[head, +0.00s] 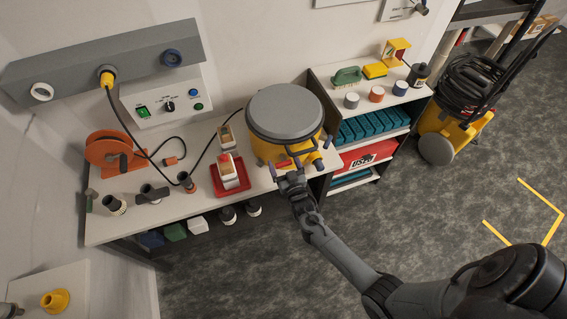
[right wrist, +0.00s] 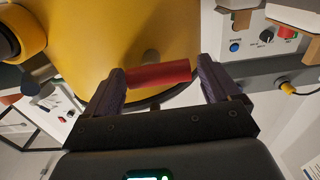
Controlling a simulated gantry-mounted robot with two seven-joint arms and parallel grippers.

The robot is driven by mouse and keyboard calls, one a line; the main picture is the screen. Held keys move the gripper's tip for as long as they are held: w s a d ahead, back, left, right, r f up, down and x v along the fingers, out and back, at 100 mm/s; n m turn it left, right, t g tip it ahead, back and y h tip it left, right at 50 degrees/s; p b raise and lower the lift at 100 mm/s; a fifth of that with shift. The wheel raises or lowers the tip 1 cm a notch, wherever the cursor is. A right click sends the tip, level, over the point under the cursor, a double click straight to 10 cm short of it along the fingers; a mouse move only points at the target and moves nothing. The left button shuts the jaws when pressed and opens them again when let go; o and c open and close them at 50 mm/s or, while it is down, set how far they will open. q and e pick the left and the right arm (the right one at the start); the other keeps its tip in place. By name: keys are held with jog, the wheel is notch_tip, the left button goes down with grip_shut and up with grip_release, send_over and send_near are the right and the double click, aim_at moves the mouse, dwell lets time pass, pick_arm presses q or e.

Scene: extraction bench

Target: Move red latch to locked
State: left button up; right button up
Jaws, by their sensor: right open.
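The red latch (right wrist: 158,75) is a short red bar on the front of a yellow vessel (head: 262,149) with a grey round lid (head: 284,110). In the head view the red latch (head: 282,163) is small and close to my right gripper (head: 287,175). In the right wrist view my right gripper (right wrist: 162,68) is open, with one dark finger near each end of the latch. The left finger looks very close to the latch's end; I cannot tell whether it touches. My left gripper is not in view.
A red tray (head: 231,188) with a white and red item stands left of the vessel on the white bench. An orange cable reel (head: 107,151) is further left. A shelf unit (head: 340,92) stands right of the vessel. Open floor (head: 420,200) lies in front.

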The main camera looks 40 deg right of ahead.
jog(key=shift+w, duration=0.2)
jog(key=c, duration=1)
jog(key=shift+o, duration=0.2)
